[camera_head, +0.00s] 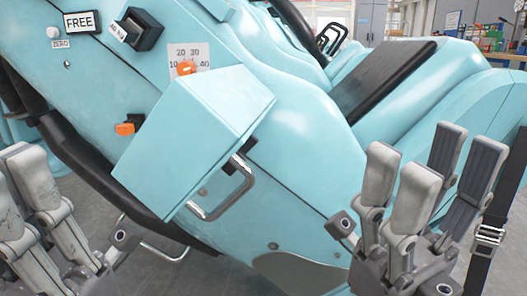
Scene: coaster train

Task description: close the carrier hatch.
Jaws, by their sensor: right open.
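A turquoise, box-like panel that looks like the carrier hatch (185,140) stands out from the turquoise carrier body (295,105) in the middle of the view. A metal bar handle (235,192) shows at its lower right edge; I cannot tell which part it is fixed to. My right gripper (425,185) is open and empty at the lower right, with its fingers pointing up. It is apart from the hatch and handle. My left gripper (25,205) is at the lower left edge, cut off by the frame, left of the hatch. Its opening is unclear.
An orange knob (186,68) on a numbered dial sits just above the hatch. A FREE sign (80,21), a black switch (136,28) and an orange-tipped part (126,128) are nearby. A black strap with a buckle (488,236) hangs at the right.

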